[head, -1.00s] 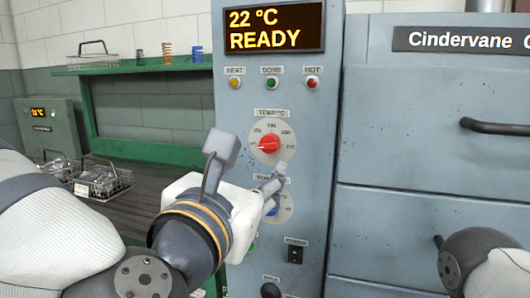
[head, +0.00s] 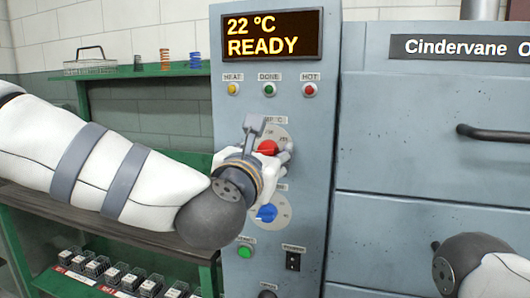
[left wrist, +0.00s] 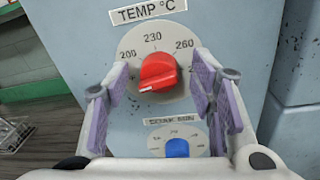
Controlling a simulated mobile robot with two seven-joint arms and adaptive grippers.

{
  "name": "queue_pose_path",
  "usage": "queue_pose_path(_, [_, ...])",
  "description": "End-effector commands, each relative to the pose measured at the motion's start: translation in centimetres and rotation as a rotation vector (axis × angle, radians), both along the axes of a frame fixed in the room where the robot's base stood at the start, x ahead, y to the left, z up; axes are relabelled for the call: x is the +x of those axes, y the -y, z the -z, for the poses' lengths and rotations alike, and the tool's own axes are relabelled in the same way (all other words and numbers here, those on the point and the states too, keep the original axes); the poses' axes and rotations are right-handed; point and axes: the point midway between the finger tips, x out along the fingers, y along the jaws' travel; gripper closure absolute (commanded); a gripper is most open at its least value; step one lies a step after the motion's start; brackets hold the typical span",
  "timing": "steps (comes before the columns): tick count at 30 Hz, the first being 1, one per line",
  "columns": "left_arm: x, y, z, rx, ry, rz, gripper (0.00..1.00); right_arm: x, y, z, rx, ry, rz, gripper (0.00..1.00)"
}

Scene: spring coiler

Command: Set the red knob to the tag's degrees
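The red knob (head: 267,148) sits on the TEMP °C dial of the grey control panel. In the left wrist view the red knob (left wrist: 158,72) has its white mark at its lower left end, below the printed 200. The dial (left wrist: 150,40) also reads 230 and 260; a further number at right is partly hidden by a finger. My left gripper (left wrist: 165,95) is open, its purple-padded fingers apart on either side of the knob. In the head view my left gripper (head: 284,153) partly covers the dial. My right gripper is out of view. No degree tag is seen.
Below is a blue knob (head: 266,213), then a green button (head: 245,252) and a black switch (head: 293,261). The display (head: 272,36) reads 22 °C READY. A drawer handle (head: 495,133) juts out at right. A green shelf (head: 150,70) holds springs.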

Motion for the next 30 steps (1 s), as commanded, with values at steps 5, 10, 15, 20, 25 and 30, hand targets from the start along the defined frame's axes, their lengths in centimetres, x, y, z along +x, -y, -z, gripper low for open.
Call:
queue_pose_path(5, [-0.02,-0.02,0.02,0.0,0.0,0.0,0.88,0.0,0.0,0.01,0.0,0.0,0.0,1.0])
queue_pose_path(10, [-0.03,0.0,0.03,0.0,0.0,0.0,0.97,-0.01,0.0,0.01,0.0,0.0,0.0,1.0])
queue_pose_path(15, [-0.03,0.0,0.04,0.022,0.007,0.0,0.97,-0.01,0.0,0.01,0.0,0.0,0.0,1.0])
queue_pose_path(20, [-0.04,0.02,0.07,0.088,0.028,0.0,0.97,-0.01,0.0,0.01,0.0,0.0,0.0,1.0])
queue_pose_path(25, [-0.04,0.03,0.13,0.211,0.067,-0.002,0.97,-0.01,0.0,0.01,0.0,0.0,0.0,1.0])
queue_pose_path(30, [-0.06,0.07,0.15,0.363,0.118,0.0,0.97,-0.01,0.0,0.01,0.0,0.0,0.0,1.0])
